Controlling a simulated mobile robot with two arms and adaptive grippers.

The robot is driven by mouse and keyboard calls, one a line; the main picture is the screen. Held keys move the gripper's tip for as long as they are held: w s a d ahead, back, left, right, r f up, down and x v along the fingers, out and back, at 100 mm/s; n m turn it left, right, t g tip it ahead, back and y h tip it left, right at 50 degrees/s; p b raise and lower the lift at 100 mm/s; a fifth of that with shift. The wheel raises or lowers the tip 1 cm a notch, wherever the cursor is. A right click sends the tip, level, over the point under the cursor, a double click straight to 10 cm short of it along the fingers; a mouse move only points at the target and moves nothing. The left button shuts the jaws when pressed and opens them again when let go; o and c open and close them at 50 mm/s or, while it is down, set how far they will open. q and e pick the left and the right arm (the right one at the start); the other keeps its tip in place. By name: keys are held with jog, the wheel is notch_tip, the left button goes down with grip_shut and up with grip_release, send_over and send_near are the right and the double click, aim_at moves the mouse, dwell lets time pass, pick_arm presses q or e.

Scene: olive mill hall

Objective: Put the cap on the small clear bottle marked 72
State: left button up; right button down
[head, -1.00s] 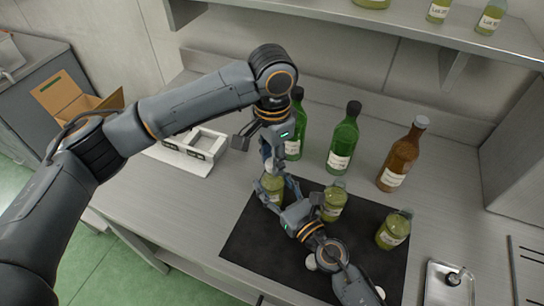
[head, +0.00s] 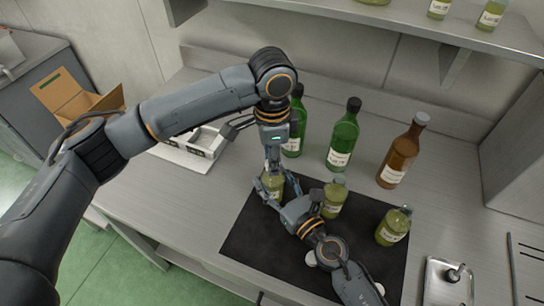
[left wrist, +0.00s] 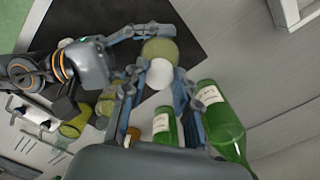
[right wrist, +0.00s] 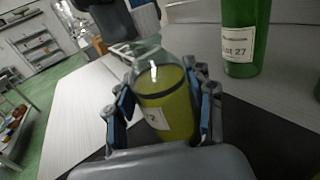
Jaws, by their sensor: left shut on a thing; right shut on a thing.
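The small clear bottle (head: 272,186) holds yellow-green liquid and stands upright at the mat's left corner. In the right wrist view the bottle (right wrist: 166,100) has a label partly hidden by a finger; only a 2 shows. My right gripper (head: 266,191) is shut around its body. My left gripper (head: 272,166) points down directly above the bottle. In the left wrist view it is shut on a round white cap (left wrist: 159,73), which overlaps the bottle's top (left wrist: 160,48). I cannot tell whether the cap touches or sits on the neck.
Two similar small bottles (head: 333,203) (head: 393,228) stand on the dark mat (head: 262,247), with a white cap (head: 311,259) near my right arm. Green bottles (head: 343,140) and a brown bottle (head: 402,155) stand behind. A white tray (head: 196,147) is left, a metal tray (head: 445,286) right.

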pick_arm(q)
jog(key=m, duration=0.4)
jog(key=shift+m, duration=0.4)
jog(key=m, duration=0.4)
jog(key=shift+w+m, duration=0.1)
jog(key=shift+m, duration=0.2)
jog(key=m, duration=0.6)
jog(key=shift+m, duration=0.3)
jog(key=m, duration=0.6)
jog(key=shift+d+m, duration=0.1)
jog(key=shift+m, duration=0.3)
jog(key=m, duration=0.4)
jog(key=shift+m, duration=0.3)
jog(key=m, duration=0.3)
jog(key=shift+f, duration=0.1)
jog(key=o, duration=0.8)
notch_tip(320, 180, up, 12)
jog(key=shift+r, duration=0.1)
